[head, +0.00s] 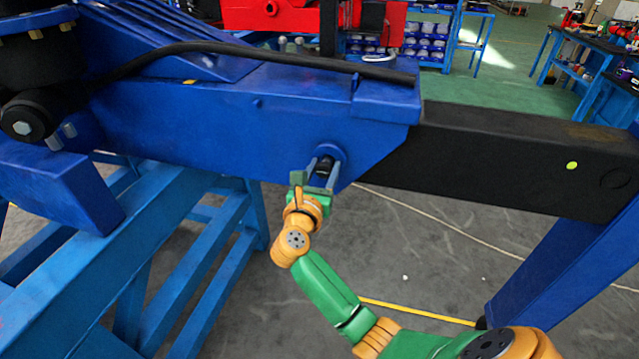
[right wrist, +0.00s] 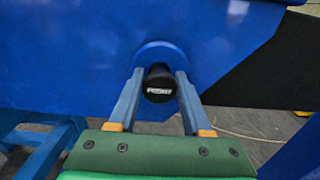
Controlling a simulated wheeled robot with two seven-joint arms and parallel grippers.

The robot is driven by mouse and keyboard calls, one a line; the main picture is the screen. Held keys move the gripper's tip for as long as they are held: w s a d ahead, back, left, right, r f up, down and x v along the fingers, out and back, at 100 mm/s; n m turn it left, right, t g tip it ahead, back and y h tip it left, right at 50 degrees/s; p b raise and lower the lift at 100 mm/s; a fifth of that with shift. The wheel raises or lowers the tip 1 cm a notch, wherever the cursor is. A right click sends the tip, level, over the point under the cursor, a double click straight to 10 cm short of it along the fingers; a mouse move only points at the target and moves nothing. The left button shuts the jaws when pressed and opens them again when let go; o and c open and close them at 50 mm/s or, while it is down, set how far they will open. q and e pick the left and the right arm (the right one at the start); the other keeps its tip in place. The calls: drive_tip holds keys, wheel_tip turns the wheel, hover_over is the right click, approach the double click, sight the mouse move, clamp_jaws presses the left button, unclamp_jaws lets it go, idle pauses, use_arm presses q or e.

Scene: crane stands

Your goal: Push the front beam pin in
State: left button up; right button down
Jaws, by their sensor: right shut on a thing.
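The front beam pin is a black cylinder (right wrist: 159,84) with a pale label on its end. It stands out of a round blue boss (right wrist: 172,53) on the side of the blue beam housing (head: 230,115). My right gripper (head: 323,170) is at the pin in the head view, its fingers on either side of it. In the right wrist view the two blue-grey fingers (right wrist: 157,95) close around the pin, near the boss. How deep the pin sits in the boss cannot be told. My left gripper is not in view.
A black beam (head: 520,160) runs out of the housing to the right, onto a blue support (head: 575,260). Blue stand rails (head: 150,250) fill the lower left. A black hose (head: 250,52) lies along the top of the housing. The floor below the beam is mostly clear.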

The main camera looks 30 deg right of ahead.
sight(323, 171)
drive_tip(key=shift+w+d+r, duration=0.1)
drive_tip(key=shift+r, duration=0.05)
drive_tip(key=shift+c, duration=2.4)
unclamp_jaws()
drive_tip(key=shift+o, duration=0.6)
drive_tip(key=shift+w+d, duration=0.15)
drive_tip(key=shift+d, duration=0.05)
drive_tip(key=v, duration=0.2)
drive_tip(key=b+v, duration=0.1)
drive_tip(key=v, duration=0.3)
drive_tip(key=shift+a+f+b, duration=0.2)
drive_tip(key=shift+f+b, duration=0.1)
drive_tip(key=shift+b, duration=0.05)
drive_tip(key=shift+s+a+r, duration=0.15)
drive_tip(key=shift+s+a, duration=0.15)
drive_tip(key=shift+s, duration=0.1)
drive_tip(key=shift+d, duration=0.1)
